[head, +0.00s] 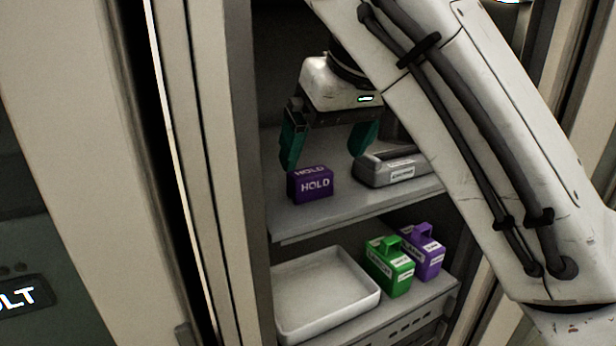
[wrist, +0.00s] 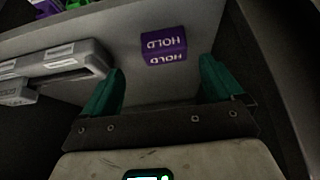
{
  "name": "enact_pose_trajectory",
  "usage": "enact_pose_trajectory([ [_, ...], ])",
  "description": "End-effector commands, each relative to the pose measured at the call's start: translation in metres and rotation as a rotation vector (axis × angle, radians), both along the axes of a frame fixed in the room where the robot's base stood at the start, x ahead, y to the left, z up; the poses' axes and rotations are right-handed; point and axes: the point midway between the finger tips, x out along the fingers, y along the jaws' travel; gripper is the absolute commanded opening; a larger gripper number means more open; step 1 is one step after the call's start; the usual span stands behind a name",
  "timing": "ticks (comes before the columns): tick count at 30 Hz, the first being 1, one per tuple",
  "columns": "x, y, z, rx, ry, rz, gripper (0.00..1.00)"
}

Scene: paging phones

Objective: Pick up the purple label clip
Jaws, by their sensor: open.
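A purple block marked HOLD (head: 311,186) sits on the upper shelf; it also shows in the wrist view (wrist: 163,45), upside down and beyond the fingertips. A purple handled piece with a white label (head: 425,252) stands on the lower shelf, partly behind a green one; I cannot read its label. Which of the two purple things is the label clip is not clear from the pictures. My gripper (head: 323,160) hangs over the upper shelf, its green fingers spread and empty. In the wrist view the HOLD block lies in line with the gap between the fingers.
A grey labelled device (head: 390,168) lies right of the HOLD block on the upper shelf (head: 350,208). The lower shelf holds an empty white tray (head: 325,290) and a green handled piece (head: 390,268). Cabinet walls close in the left side.

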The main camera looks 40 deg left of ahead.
Motion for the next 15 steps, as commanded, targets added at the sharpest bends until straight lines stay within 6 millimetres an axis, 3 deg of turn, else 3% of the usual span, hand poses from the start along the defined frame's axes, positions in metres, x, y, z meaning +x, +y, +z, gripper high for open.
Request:
enact_pose_trajectory([
  [8, 0.002, 0.011, -0.016, -0.001, 0.001, -0.001, 0.94],
  [15, 0.004, 0.029, -0.045, -0.001, 0.000, -0.001, 0.94],
])
